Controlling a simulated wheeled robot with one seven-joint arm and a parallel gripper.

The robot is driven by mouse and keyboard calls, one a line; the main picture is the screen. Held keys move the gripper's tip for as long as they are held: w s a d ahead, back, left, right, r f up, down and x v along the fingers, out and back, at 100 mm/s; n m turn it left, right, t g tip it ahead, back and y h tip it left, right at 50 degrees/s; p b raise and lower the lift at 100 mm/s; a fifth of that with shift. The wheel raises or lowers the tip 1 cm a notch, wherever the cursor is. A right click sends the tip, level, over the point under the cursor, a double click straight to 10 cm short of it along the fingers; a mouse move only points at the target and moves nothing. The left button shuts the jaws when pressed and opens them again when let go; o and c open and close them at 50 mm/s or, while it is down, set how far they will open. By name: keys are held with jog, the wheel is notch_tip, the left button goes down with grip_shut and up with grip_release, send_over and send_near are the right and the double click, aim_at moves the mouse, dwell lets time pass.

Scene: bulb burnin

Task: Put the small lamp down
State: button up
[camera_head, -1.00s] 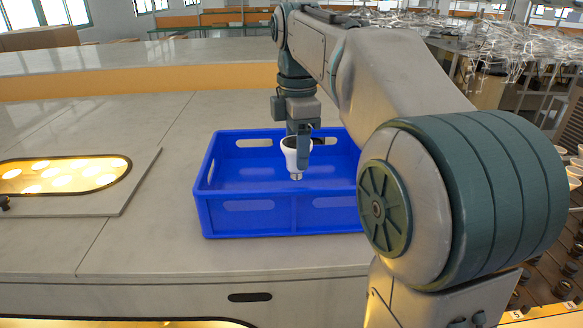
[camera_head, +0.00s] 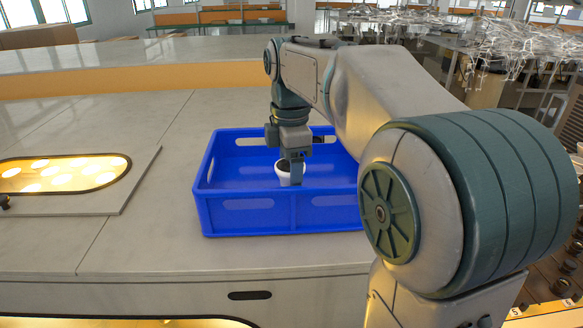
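The small lamp (camera_head: 284,176) is white with a dark top. It is upright inside the blue crate (camera_head: 250,216), behind the front wall, which hides its lower end. My gripper (camera_head: 291,171) points down into the crate, with a grey finger in front of the lamp's right side. It looks shut on the lamp, though the far finger is hidden. I cannot tell whether the lamp touches the crate floor.
The crate stands on a grey counter (camera_head: 150,235). No other lamp shows in its visible part. To the left, a lit oval opening (camera_head: 60,174) sits in a raised panel. My arm covers the crate's right end.

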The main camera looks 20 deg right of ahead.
notch_tip(320, 180, up, 12)
jog(key=shift+r, duration=0.15)
dwell(0.7)
